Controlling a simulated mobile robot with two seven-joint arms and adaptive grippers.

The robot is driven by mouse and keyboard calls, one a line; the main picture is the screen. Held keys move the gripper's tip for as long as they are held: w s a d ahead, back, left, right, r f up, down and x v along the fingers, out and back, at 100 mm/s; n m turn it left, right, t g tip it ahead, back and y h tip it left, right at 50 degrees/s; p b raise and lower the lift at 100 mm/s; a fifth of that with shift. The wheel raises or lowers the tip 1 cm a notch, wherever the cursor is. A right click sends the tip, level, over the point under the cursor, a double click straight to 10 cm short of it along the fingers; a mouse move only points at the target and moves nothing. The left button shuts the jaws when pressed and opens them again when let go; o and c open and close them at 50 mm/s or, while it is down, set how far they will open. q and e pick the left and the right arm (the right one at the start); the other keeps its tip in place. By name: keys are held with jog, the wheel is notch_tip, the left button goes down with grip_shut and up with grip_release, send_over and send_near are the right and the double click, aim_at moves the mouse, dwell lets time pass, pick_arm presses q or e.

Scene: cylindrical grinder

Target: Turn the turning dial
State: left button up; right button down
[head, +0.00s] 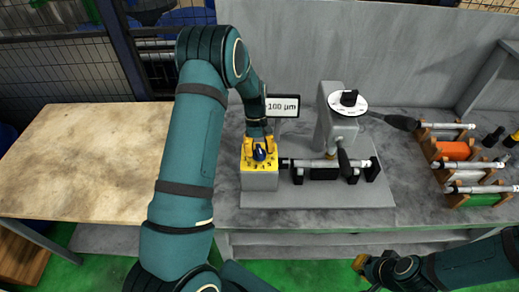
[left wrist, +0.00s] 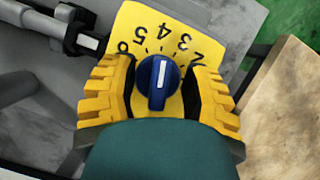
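The turning dial (left wrist: 158,86) is a round blue knob with a white pointer line, on a yellow numbered plate (left wrist: 160,25). In the left wrist view the pointer line runs nearly up and down in the picture. In the head view the dial (head: 259,153) sits on the front left block of the grinder (head: 340,130). My left gripper (left wrist: 162,85) has its yellow fingers on either side of the dial, with a small gap showing at the right finger. It also shows in the head view (head: 259,146). My right gripper (head: 362,265) is at the lower right, away from the grinder; its opening is unclear.
A display (head: 283,106) reading 100 µm stands behind the dial. A white disc with a black knob (head: 348,99) tops the grinder's column. Racks with rods (head: 455,151) stand at the right. The wooden table (head: 85,160) at the left is clear.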

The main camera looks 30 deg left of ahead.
pick_arm(q)
jog(key=shift+r, duration=0.15)
jog(key=v, duration=1.2)
jog(key=shift+s, duration=0.15)
